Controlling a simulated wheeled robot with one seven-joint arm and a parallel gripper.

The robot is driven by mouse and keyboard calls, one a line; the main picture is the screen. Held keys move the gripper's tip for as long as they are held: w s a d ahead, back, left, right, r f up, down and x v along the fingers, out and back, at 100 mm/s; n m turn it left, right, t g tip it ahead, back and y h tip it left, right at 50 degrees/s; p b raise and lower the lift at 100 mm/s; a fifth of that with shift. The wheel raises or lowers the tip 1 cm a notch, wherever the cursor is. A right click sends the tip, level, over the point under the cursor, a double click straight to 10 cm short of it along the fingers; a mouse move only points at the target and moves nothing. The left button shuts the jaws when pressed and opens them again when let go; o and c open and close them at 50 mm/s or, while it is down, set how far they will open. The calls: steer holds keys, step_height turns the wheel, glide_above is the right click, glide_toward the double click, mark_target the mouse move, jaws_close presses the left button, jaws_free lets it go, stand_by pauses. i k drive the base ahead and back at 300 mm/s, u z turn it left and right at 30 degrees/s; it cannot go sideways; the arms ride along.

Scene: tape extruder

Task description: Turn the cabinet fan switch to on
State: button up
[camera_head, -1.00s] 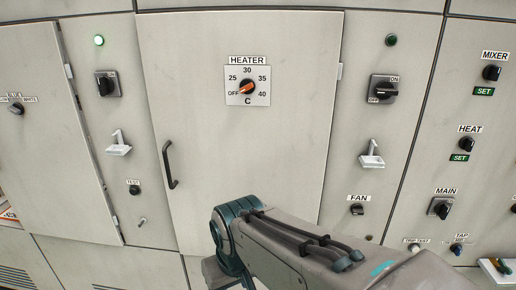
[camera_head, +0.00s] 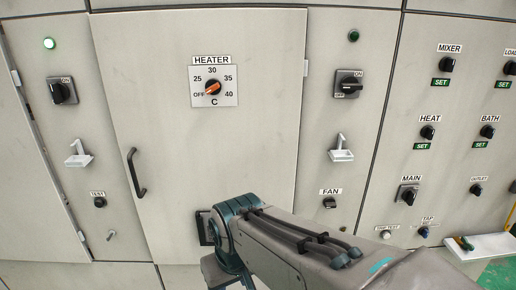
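The fan switch (camera_head: 330,203) is a small black knob under a white FAN label (camera_head: 331,191), on the cabinet panel right of the heater door. Its turned position is too small to read surely. My arm (camera_head: 300,245) reaches in from the bottom right, and its teal joint is left of and below the fan switch in the picture. My gripper is not clearly visible. The fan switch is unobstructed, and no contact with it shows.
A larger ON/OFF rotary switch (camera_head: 348,85) and a white bracket (camera_head: 341,150) are above the fan switch. The heater door (camera_head: 150,110) has a black handle (camera_head: 136,173). More knobs, including MAIN (camera_head: 409,194), are to the right. A white tray (camera_head: 485,247) projects at lower right.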

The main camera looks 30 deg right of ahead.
mark_target(329, 202)
steer(key=z, duration=0.85)
steer(key=k, duration=0.25)
steer(key=z, duration=0.25)
steer(key=i, duration=0.2)
steer(key=z, duration=0.3)
